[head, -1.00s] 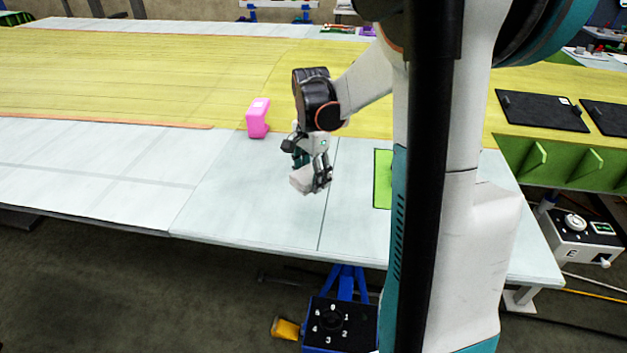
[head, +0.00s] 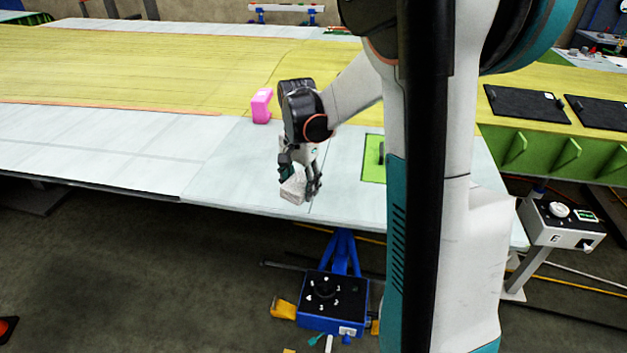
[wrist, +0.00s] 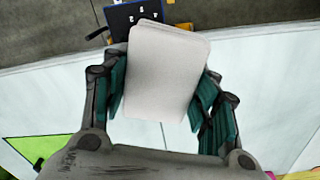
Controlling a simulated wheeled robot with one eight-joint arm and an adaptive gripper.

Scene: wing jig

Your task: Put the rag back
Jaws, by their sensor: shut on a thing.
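My gripper (head: 300,188) is shut on a pale grey-white folded rag (head: 292,192). It holds the rag near the front edge of the white-edged wing panel (head: 130,160). In the wrist view the rag (wrist: 165,72) is a flat rounded rectangle between the teal-padded fingers of the gripper (wrist: 162,95). The rag is tilted, and its far end overlaps the table edge and the blue box below in that view. I cannot tell whether it touches the panel.
A pink block (head: 261,106) stands on the panel behind the gripper. A green plate (head: 373,160) lies to the right. Below the front edge is a blue box with a numbered black top (head: 322,292). Black mats (head: 527,103) lie at the right. The white panel to the left is clear.

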